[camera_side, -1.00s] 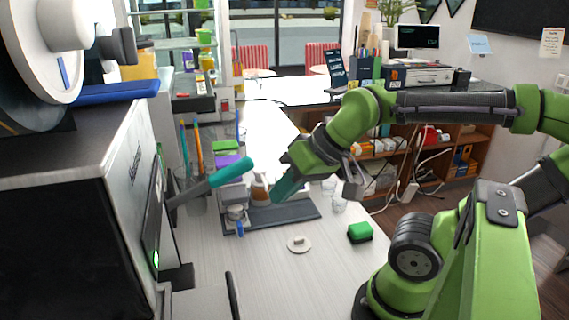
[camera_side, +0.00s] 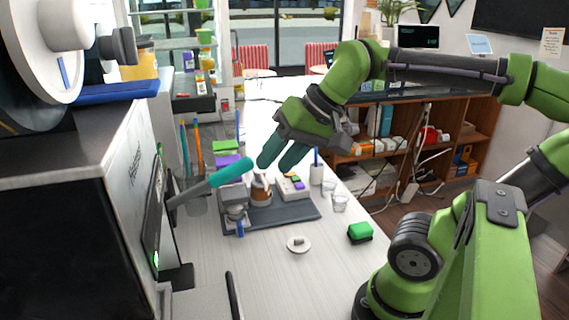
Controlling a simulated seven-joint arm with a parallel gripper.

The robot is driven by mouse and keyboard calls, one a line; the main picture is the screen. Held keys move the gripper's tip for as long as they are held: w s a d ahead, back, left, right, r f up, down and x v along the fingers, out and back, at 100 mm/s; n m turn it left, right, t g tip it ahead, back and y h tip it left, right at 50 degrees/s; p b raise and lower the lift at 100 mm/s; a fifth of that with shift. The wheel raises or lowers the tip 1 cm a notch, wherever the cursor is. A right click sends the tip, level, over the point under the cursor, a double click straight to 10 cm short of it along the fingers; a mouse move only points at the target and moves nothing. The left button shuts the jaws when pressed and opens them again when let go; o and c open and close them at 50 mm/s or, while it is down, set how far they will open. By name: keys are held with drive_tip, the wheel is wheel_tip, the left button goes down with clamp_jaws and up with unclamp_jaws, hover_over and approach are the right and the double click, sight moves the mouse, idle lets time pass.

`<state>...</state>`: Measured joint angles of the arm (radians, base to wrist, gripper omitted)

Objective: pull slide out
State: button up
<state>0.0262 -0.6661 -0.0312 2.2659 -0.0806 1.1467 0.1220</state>
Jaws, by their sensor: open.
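The cup sealer (camera_side: 90,230) is the large dark machine with a silver front at the left. A lever with a teal grip (camera_side: 231,172) sticks out from its front, pointing up and to the right. A flat tray-like part, which may be the slide (camera_side: 195,302), shows low in front of the machine, with a dark curved handle (camera_side: 233,296) at its right; the picture's lower edge cuts both off. My gripper (camera_side: 276,160) is open and empty, with teal fingers pointing down and left. In the picture it is just right of the lever grip, apart from it as far as I can tell.
A dark mat (camera_side: 285,215) with a tamper-like tool (camera_side: 236,215) and a bottle lies behind. A white lid (camera_side: 298,244), a green sponge (camera_side: 360,231) and clear cups (camera_side: 339,203) stand on the counter. The counter's front middle is clear.

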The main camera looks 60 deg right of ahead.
drive_tip(key=w+d+m+g+y, duration=0.1)
drive_tip(key=w+d+m+g, duration=0.2)
drive_tip(key=w+d+m, duration=1.35)
drive_tip(key=a+f+m, duration=0.1)
drive_tip(key=a+f, duration=0.1)
drive_tip(key=f, duration=0.7)
drive_tip(key=a+f+m, duration=0.1)
drive_tip(key=a+f, duration=0.2)
drive_tip(key=f, duration=0.6)
drive_tip(key=a+f+m, duration=0.2)
drive_tip(key=a+f, duration=0.1)
drive_tip(key=f, duration=0.6)
drive_tip(key=shift+c, duration=0.3)
clamp_jaws()
drive_tip(key=shift+s, duration=0.1)
